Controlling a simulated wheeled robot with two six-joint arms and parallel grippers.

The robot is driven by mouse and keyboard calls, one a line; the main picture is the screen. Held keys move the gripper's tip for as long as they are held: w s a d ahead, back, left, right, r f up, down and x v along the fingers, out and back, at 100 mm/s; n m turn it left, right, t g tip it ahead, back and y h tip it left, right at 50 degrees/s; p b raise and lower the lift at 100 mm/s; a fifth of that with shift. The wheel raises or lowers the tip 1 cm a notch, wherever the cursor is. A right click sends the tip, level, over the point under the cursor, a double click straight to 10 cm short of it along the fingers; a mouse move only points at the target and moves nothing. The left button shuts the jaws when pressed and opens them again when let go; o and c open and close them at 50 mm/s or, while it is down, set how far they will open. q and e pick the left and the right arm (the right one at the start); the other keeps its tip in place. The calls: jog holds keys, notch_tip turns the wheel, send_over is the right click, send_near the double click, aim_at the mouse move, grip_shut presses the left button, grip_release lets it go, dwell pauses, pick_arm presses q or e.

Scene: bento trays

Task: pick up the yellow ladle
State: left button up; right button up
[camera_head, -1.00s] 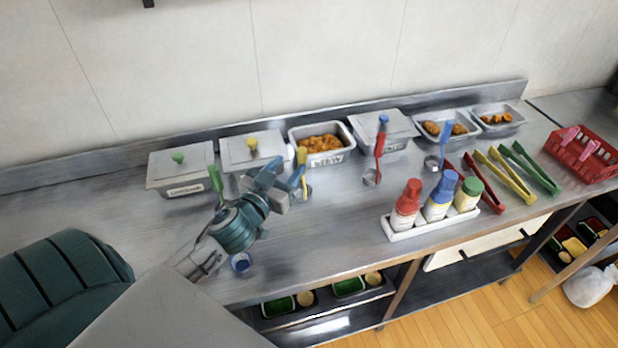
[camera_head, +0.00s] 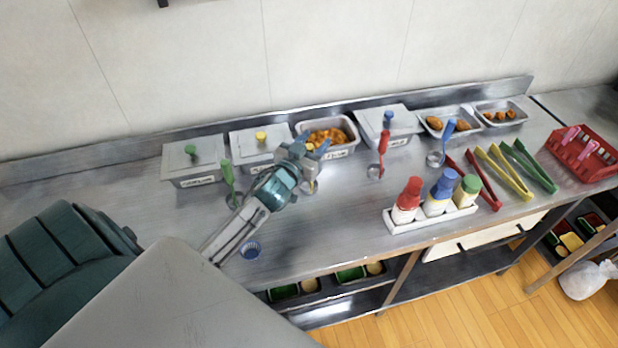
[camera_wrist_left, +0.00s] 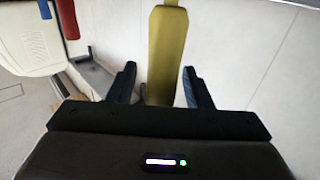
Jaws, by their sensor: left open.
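The yellow ladle (camera_wrist_left: 166,60) stands upright in the left wrist view, its flat handle between the two fingers of my left gripper (camera_wrist_left: 160,88). The fingers are open, with a gap on each side of the handle. In the head view my left gripper (camera_head: 312,150) is over the counter in front of the food trays and hides most of the ladle. My right gripper is not in view.
A green ladle (camera_head: 229,178) stands just left of my left arm, and a red ladle (camera_head: 381,150) stands to the right. Lidded containers (camera_head: 195,152) line the back. A bottle caddy (camera_head: 430,217) stands at the front right.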

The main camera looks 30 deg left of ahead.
pick_arm(q)
grip_shut()
